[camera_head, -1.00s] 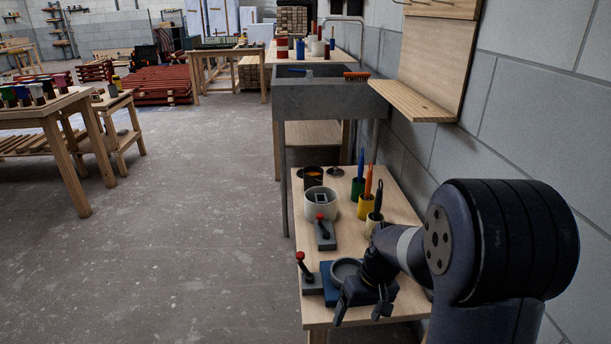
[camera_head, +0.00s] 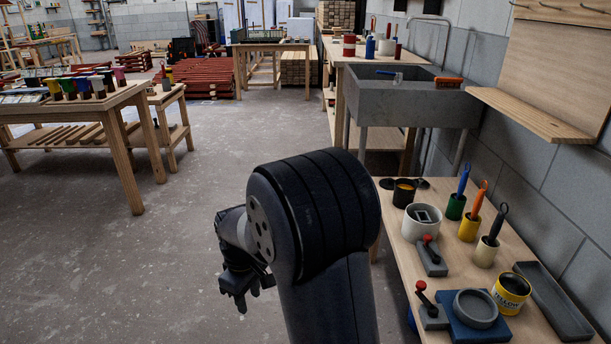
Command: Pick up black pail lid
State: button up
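Two flat dark discs lie at the far end of the right-hand bench, one left of a small dark pail (camera_head: 404,194) and one right of it. The left disc (camera_head: 386,184) and the right disc (camera_head: 423,184) both look like lids; I cannot tell which is the black pail lid. The pail is open, with something orange inside. My gripper (camera_head: 243,298) hangs over the floor, left of the bench and well apart from the discs. It is small and dark, and its finger gap does not show clearly. I see nothing held in it.
A white pot (camera_head: 420,229), tool holders (camera_head: 468,227), red-knobbed blocks (camera_head: 431,256), a yellow tin (camera_head: 511,293), a grey round dish (camera_head: 475,309) and a long grey tray (camera_head: 553,300) crowd the bench. A sink (camera_head: 415,105) stands behind it. The floor (camera_head: 215,190) is clear.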

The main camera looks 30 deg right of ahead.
aim_at(388, 183)
jog(key=i+j, duration=0.15)
jog(key=i, duration=0.25)
jog(key=i+j+z, duration=0.1)
jog(key=i, duration=0.3)
jog(key=i+j, duration=0.2)
jog(key=i, duration=0.2)
jog(key=i+l+z, duration=0.15)
jog(key=i+z, duration=0.15)
jog(key=z, duration=0.15)
jog(key=i+l+z, duration=0.1)
jog(key=i+z, duration=0.2)
jog(key=z, duration=0.15)
jog(key=i+z, duration=0.3)
jog(key=z, duration=0.15)
jog(key=i+j+z, duration=0.2)
jog(key=z, duration=0.25)
jog(key=i+l+z, duration=0.3)
jog(key=i+z, duration=0.3)
jog(key=i, duration=0.15)
